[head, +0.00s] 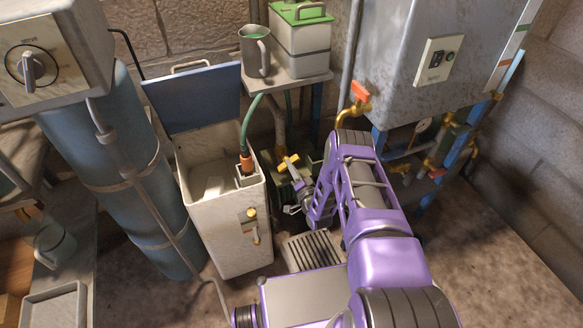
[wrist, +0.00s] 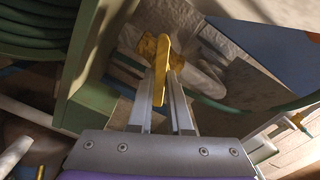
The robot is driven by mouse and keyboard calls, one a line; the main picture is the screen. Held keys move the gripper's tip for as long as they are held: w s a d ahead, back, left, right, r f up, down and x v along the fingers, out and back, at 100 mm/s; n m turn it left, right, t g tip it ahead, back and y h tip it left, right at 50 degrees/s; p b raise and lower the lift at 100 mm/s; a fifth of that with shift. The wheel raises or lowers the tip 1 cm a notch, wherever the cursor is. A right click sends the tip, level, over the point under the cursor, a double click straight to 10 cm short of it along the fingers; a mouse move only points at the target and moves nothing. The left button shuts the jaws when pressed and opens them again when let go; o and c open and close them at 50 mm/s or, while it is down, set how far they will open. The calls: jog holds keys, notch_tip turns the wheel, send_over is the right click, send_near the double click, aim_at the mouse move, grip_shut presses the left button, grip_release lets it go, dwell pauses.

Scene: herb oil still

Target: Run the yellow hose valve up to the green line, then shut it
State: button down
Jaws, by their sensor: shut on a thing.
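The yellow valve handle (head: 287,162) shows low behind the white bin's right side, just beyond my gripper (head: 296,185). In the wrist view the yellow handle (wrist: 162,72) stands between the two grey fingertips of my gripper (wrist: 160,88), which is shut on it. The valve body is mostly hidden behind the handle and fingers. A pale strip (head: 515,45) with green and orange marks runs up the right side of the grey tank (head: 420,60). I cannot clearly make out a level against the green mark.
A green hose (head: 246,128) with an orange end hangs into the open white bin (head: 227,230). A jug (head: 256,52) and a green-lidded box (head: 300,45) stand on a shelf. An orange-handled tap (head: 360,92) sits beside the tank. Floor at the right is clear.

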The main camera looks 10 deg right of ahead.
jog(key=m, duration=0.5)
jog(key=shift+f+m, duration=0.1)
jog(key=shift+m, duration=0.3)
dwell(0.4)
jog(key=c, duration=0.8)
grip_release()
jog(key=shift+c, duration=0.2)
jog(key=shift+s, duration=0.2)
